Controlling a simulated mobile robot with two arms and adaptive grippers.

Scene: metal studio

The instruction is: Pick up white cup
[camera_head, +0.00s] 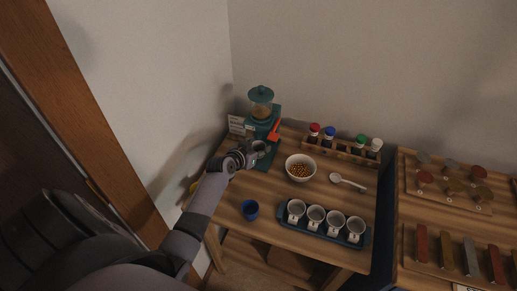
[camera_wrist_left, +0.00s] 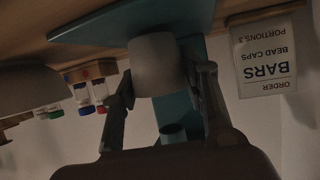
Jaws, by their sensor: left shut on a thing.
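My left gripper (camera_head: 248,155) is shut on a white cup (camera_head: 260,146), which looks greyish in the dim light. In the left wrist view, which is upside down, the two fingers (camera_wrist_left: 163,92) press on both sides of the white cup (camera_wrist_left: 156,62). The cup is over the teal base plate (camera_wrist_left: 85,22) of a grinder (camera_head: 262,108); I cannot tell whether it touches the plate. My right gripper is not in view.
A bowl of beads (camera_head: 300,168) and a spoon (camera_head: 348,181) are right of the gripper. A dark tray (camera_head: 284,214) holds several white cups. A rack (camera_head: 343,152) of capped jars and an order sign (camera_head: 237,125) stand behind.

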